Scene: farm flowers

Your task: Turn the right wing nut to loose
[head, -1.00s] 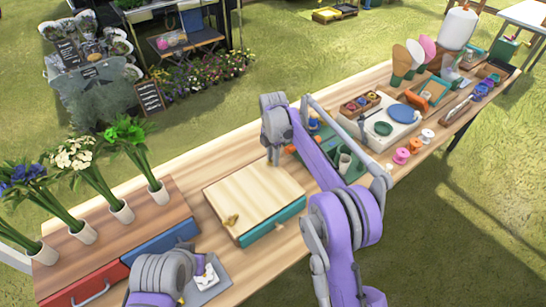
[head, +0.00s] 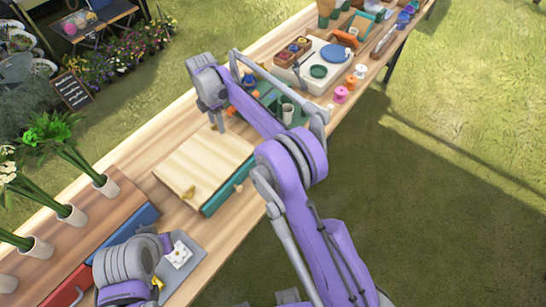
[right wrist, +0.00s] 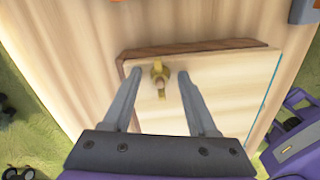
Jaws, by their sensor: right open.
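A flower press with a pale wooden top board (head: 205,160) lies on the long table. One brass wing nut (head: 188,192) shows at its near left corner in the head view. My right gripper (head: 217,126) points down at the press's far corner. In the right wrist view, a brass wing nut (right wrist: 159,72) stands on a bolt near the board's edge, between the spread fingertips of the open right gripper (right wrist: 160,73). A gap shows on both sides of it. In the head view the right gripper hides this nut. My left arm shows at the lower left; its fingers are not visible.
A grey tray (head: 190,266) with a white card lies in front. Potted stems (head: 105,185) stand left. A green tray with a cup (head: 287,114) is just right of the right gripper.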

